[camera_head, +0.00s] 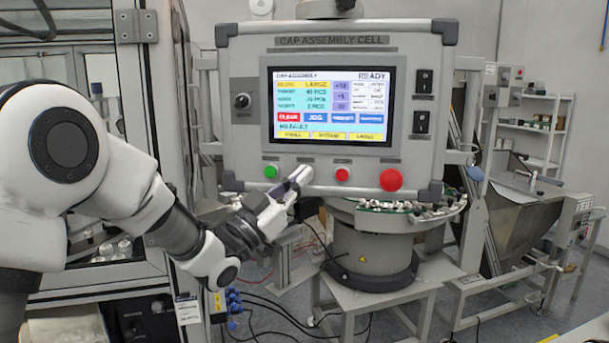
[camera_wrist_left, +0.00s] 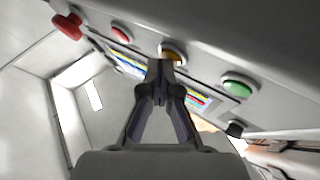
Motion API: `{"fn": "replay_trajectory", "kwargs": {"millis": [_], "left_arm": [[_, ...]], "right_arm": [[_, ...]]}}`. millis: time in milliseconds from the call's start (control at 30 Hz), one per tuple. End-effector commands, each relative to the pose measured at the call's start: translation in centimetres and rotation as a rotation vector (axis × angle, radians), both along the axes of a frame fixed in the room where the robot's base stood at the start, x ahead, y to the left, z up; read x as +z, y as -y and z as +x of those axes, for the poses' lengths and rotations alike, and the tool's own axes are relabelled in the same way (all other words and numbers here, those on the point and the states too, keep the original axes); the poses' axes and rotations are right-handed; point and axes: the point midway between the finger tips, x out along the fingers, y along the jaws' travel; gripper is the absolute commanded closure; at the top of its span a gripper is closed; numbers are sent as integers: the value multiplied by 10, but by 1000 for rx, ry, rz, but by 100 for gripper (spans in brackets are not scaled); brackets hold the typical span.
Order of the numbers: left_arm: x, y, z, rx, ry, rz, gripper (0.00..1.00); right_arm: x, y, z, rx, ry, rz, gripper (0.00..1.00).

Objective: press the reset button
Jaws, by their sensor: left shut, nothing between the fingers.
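The control panel (camera_head: 240,140) carries a row of buttons under its screen. An amber button (camera_wrist_left: 173,48), which may be the reset button, shows in the left wrist view between the green button (camera_wrist_left: 238,86) and a small red button (camera_wrist_left: 121,34). My left gripper (camera_head: 302,177) is shut and empty, its fingertips at the amber button and hiding it in the head view. In the left wrist view the closed fingertips (camera_wrist_left: 160,70) overlap the amber button's lower edge; I cannot tell whether they touch it. The button labels are too small to read.
A large red mushroom button (camera_head: 391,180) sits at the panel's right; it also shows in the left wrist view (camera_wrist_left: 67,26). The lit screen (camera_head: 330,106) is above the buttons. A round feeder bowl (camera_head: 375,218) stands below the panel. A glazed cabinet (camera_head: 110,255) is at left.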

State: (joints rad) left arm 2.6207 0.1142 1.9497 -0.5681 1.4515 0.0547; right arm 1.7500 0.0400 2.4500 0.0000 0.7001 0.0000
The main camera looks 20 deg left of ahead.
Motion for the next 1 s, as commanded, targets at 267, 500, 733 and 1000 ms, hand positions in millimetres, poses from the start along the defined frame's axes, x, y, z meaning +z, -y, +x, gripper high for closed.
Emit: {"fn": "replay_trajectory", "kwargs": {"millis": [267, 500, 733, 1000], "left_arm": [[-1, 1, -8, 0, 0, 0, 100], [-2, 2, -15, 0, 1, 0, 100], [-3, 5, -43, 0, 2, -1, 100], [-1, 8, -68, 0, 1, 0, 100]], "right_arm": [[-8, 0, 0, 0, 0, 0, 100], [-12, 0, 0, 0, 0, 0, 100], [-25, 0, 0, 0, 0, 0, 100], [-33, 0, 0, 0, 0, 0, 100]]}}
